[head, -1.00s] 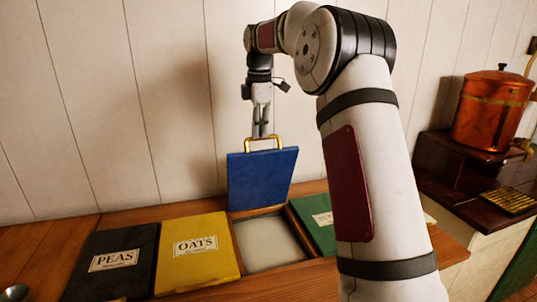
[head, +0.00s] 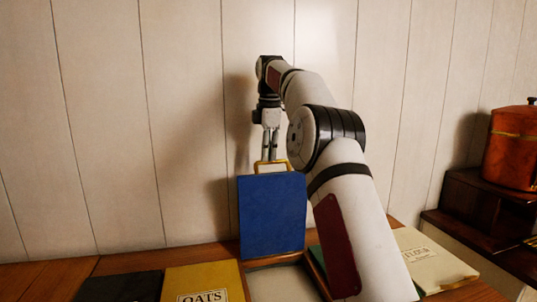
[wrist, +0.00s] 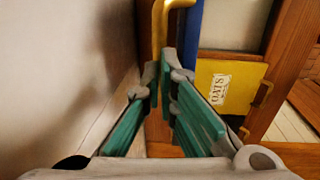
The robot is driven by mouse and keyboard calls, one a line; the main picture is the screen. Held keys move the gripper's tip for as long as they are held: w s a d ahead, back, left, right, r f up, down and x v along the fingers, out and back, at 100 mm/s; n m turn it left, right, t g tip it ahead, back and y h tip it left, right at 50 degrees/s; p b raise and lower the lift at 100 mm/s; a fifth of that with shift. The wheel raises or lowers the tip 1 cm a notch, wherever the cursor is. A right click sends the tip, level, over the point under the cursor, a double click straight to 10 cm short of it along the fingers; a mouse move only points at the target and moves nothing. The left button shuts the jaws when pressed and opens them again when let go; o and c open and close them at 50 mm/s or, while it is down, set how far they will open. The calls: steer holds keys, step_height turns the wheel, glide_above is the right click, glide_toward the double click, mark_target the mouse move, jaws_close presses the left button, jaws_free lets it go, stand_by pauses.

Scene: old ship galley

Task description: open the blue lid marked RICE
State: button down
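The blue lid (head: 272,215) stands about upright at the back of an open bin (head: 282,284) between the yellow OATS lid and the lid to its right. No RICE marking shows on the side facing me. My gripper (head: 270,157) hangs down from above, with its fingers at the lid's brass handle (head: 286,164). In the wrist view my green-padded fingers (wrist: 166,76) are drawn together on the brass handle (wrist: 158,35). The blue lid's edge (wrist: 194,35) shows just beside it.
The yellow OATS lid (head: 204,280) and a black lid (head: 120,287) lie shut to the left. A cream lid (head: 430,258) lies to the right, past my arm. A panelled wall (head: 180,130) rises close behind. A copper urn (head: 512,150) stands on dark wooden steps at the far right.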

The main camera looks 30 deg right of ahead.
mark_target(269, 162)
step_height(269, 162, down, 3)
steer(key=shift+r+g, duration=0.1)
steer(key=shift+g, duration=0.2)
steer(key=c, duration=1.8)
jaws_free()
steer(key=shift+o, duration=0.7)
steer(key=shift+w+d+f, duration=0.15)
steer(key=shift+w+f, duration=0.05)
steer(key=shift+r, duration=0.2)
steer(key=shift+r, duration=0.1)
